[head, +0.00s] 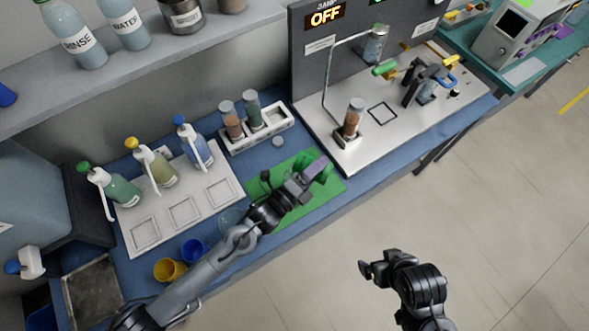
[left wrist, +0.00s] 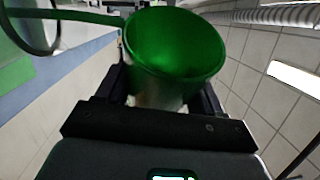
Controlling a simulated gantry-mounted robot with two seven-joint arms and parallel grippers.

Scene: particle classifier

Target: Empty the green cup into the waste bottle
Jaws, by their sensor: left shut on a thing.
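The green cup (left wrist: 175,48) fills the upper middle of the left wrist view, with its open mouth toward the camera. My left gripper (head: 314,176) is shut on the cup and holds it over the green mat (head: 328,189). In the head view the cup (head: 325,173) is partly hidden by the gripper. I see only green inside the cup and cannot tell what it holds. No bottle in view is readable as the waste bottle. My right gripper (head: 366,271) is over the floor, away from the bench, and its opening is unclear.
A yellow cup (head: 169,270) and a blue cup (head: 193,250) stand near the front left. A white rack (head: 265,138) holds two vials. The column rig (head: 380,150) stands right of the mat.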

